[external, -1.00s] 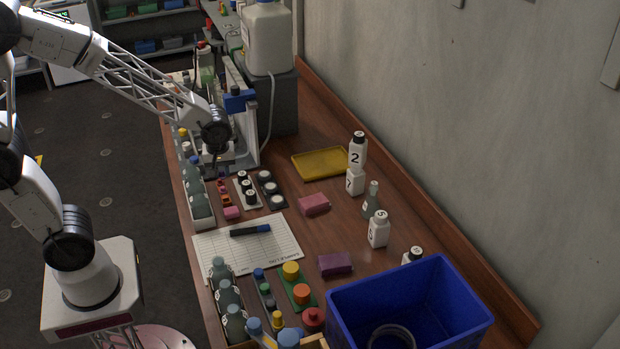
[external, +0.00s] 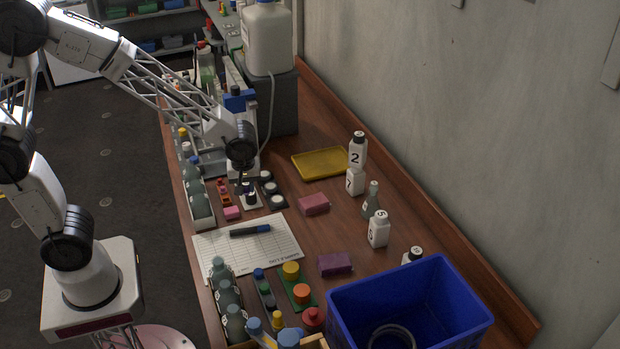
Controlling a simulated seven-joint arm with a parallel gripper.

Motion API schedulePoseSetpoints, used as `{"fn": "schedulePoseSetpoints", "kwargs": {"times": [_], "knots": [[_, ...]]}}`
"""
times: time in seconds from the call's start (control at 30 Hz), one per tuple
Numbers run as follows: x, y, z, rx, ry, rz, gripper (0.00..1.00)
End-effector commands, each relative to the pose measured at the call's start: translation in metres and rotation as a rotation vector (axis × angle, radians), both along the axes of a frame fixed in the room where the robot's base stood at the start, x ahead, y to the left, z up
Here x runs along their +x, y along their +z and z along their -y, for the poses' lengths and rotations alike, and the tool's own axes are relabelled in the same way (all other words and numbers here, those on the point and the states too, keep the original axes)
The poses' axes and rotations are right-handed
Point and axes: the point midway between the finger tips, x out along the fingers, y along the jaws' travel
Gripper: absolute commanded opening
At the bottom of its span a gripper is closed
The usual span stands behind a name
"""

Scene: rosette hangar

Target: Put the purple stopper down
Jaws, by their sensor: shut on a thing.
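My gripper (external: 243,186) points down over the small pale rack of dark-topped pieces (external: 250,205) on the wooden bench. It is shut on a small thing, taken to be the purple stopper. The stopper is too small and too covered by the fingers to make out clearly. I cannot tell whether it touches the rack or hangs just above it.
A dark rack with white-topped pieces (external: 277,201) stands close on the right, and a pink block (external: 232,213) on the left. A tall row of bottles (external: 200,205) lines the left edge. The log sheet (external: 270,251) and blue bin (external: 400,302) lie nearer.

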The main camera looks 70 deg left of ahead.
Motion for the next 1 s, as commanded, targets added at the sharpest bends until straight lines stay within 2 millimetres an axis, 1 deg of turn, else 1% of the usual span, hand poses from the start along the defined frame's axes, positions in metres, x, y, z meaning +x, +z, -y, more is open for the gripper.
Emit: {"fn": "schedulePoseSetpoints", "kwargs": {"times": [0.03, 0.3, 0.5, 0.6, 0.7, 1.0], "knots": [[0.007, -0.003, 0.012, 0.000, -0.006, -0.001, 0.03], [0.033, -0.021, 0.067, 0.000, -0.006, -0.001, 0.03], [0.045, -0.032, 0.100, 0.001, -0.004, 0.000, 0.03], [0.048, -0.035, 0.110, 0.001, -0.005, 0.001, 0.03], [0.050, -0.037, 0.116, 0.001, -0.003, 0.001, 0.03], [0.051, -0.038, 0.119, 0.002, -0.002, 0.001, 0.03]]}}
